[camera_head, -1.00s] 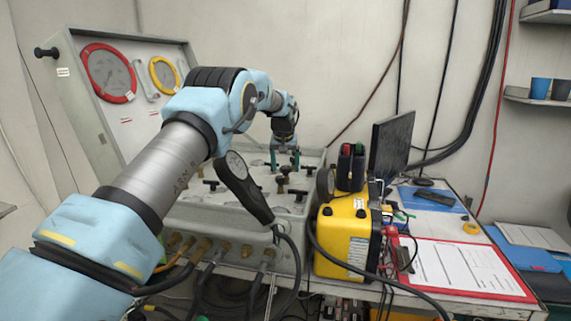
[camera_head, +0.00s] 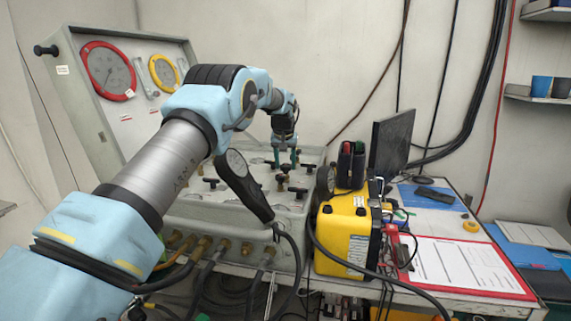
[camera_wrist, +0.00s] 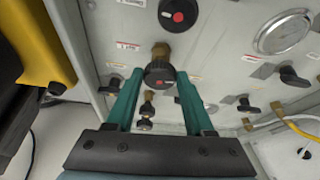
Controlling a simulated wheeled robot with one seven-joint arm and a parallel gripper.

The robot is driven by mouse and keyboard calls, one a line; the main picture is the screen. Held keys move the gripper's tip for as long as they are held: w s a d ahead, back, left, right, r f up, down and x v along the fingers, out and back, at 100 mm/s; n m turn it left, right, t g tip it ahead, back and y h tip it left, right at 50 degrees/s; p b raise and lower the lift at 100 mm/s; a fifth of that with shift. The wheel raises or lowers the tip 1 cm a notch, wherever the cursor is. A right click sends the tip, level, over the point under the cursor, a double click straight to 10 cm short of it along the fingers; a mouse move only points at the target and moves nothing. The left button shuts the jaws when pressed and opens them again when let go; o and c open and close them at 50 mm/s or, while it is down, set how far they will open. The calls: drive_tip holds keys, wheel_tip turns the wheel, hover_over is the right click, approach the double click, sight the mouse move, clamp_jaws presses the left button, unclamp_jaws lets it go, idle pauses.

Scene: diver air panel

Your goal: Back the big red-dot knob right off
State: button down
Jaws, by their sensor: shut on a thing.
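In the head view my gripper (camera_head: 285,159) points down at the top of the grey air panel (camera_head: 240,225), and the held knob is hard to make out there. Another large black knob (camera_wrist: 178,14) with a red dot shows beyond the fingertips at the top of the wrist view, apart from my gripper.
Several small black T-handles, such as this one (camera_wrist: 247,104), stand close around my fingers. A round gauge (camera_wrist: 285,32) is on the panel. A yellow case (camera_head: 342,235) stands right of the panel, beside a red clipboard (camera_head: 462,240).

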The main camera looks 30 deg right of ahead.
drive_tip(key=shift+n, duration=0.3)
drive_tip(key=n+p, duration=0.1)
drive_tip(key=n+y+p, duration=0.1)
drive_tip(key=n+p, duration=0.1)
drive_tip(key=n, duration=0.1)
drive_tip(key=shift+s+d+r+t+y, duration=0.1)
drive_tip(key=shift+d+r+t+y, duration=0.05)
drive_tip(key=shift+d+t+y, duration=0.2)
drive_tip(key=shift+n+y+p, duration=0.65)
drive_tip(key=shift+n+p, duration=0.15)
drive_tip(key=shift+n, duration=0.7)
drive_tip(key=shift+c, duration=1.4)
unclamp_jaws()
drive_tip(key=b+v, duration=0.3)
drive_tip(key=v, duration=0.7)
drive_tip(key=shift+r, duration=0.3)
